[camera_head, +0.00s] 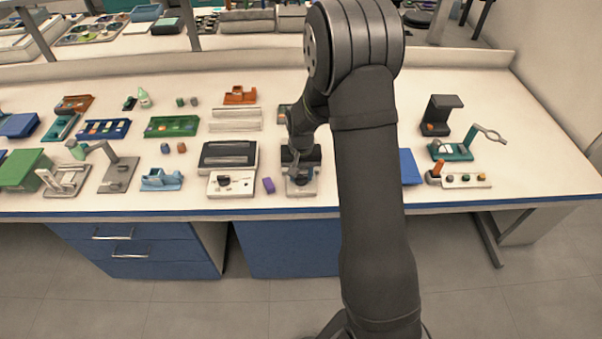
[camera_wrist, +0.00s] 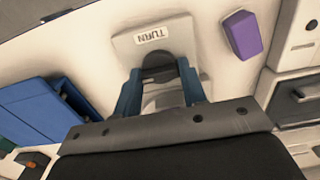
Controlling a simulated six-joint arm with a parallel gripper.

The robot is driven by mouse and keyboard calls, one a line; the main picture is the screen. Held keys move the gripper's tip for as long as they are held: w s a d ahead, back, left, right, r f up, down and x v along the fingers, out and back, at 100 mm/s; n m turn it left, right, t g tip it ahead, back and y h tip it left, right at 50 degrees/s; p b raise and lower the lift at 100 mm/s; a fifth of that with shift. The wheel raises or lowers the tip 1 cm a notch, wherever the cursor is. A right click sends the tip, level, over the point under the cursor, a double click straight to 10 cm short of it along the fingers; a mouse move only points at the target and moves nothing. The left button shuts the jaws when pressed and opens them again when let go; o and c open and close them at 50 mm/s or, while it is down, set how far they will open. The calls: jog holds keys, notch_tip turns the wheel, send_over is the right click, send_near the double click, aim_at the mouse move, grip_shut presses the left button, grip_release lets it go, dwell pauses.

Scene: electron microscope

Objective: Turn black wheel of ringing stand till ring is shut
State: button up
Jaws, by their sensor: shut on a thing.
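The ringing stand (camera_wrist: 172,43) is a pale block with a "TURN" label in the wrist view. Its black wheel (camera_wrist: 158,63) sits between the two blue fingers of my gripper (camera_wrist: 159,85), which are shut on it. In the head view the stand's pale base (camera_head: 301,189) shows beneath my gripper (camera_head: 299,172), left of my arm. The ring is not clearly visible in either view, so I cannot tell whether it is open or shut.
A purple block (camera_wrist: 242,35) lies beside the stand. A pale device with a dark knob (camera_head: 232,184) stands to the left. A blue flat thing (camera_head: 409,167) lies right of my arm. The table's front edge is close to the stand.

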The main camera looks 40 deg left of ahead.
jog(key=shift+m, duration=0.3)
jog(key=m, duration=0.8)
jog(key=shift+m, duration=0.4)
jog(key=m, duration=0.4)
jog(key=shift+m, duration=0.3)
jog(key=m, duration=0.4)
jog(key=shift+m, duration=0.4)
jog(key=o, duration=1)
